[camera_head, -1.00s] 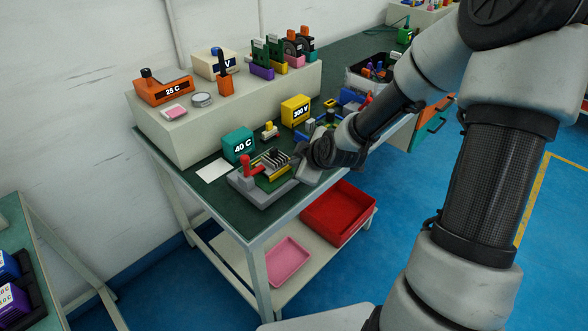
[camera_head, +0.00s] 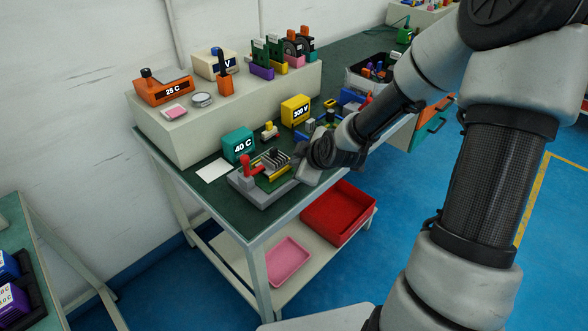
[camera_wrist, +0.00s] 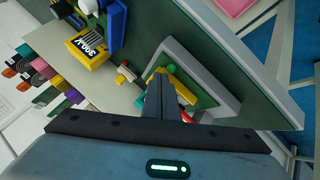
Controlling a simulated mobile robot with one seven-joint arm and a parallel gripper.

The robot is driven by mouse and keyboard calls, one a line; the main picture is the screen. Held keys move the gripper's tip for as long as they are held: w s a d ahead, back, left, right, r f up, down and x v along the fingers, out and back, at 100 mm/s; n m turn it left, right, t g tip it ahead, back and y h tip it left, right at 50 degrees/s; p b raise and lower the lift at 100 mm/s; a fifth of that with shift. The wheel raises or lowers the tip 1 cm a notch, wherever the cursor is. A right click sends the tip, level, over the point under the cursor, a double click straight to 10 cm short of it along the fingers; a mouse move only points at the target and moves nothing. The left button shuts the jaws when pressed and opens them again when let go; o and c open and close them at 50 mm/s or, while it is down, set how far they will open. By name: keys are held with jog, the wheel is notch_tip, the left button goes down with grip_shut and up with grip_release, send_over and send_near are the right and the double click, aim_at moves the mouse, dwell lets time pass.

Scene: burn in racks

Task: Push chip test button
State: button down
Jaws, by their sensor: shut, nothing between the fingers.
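A grey test fixture (camera_head: 262,200) sits near the front edge of the green-topped bench. It carries a red lever (camera_head: 247,165), a green board and a dark finned part (camera_head: 275,159). My gripper (camera_head: 293,158) is over the fixture's right side, and its fingertips are hard to make out there. In the wrist view, my shut, empty gripper (camera_wrist: 165,82) points down at the grey fixture frame (camera_wrist: 218,78). A round green part (camera_wrist: 171,68) shows just beyond the fingertips, and a red part (camera_wrist: 187,93) shows beside them. The fingers hide part of the fixture. I cannot tell whether they touch it.
A teal 40 C box (camera_head: 238,145) and a yellow 300 V box (camera_head: 295,110) stand behind the fixture. A raised shelf (camera_head: 190,137) holds an orange 25 C box (camera_head: 163,90) and several devices. A red tray (camera_head: 338,213) is on the lower shelf.

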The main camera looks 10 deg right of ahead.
jog(key=shift+f, duration=0.15)
jog(key=shift+f+b, duration=0.35)
jog(key=shift+b, duration=0.1)
jog(key=shift+r, duration=0.1)
jog(key=shift+r+p, duration=0.4)
notch_tip(320, 180, up, 6)
jog(key=p, duration=0.5)
dwell(0.4)
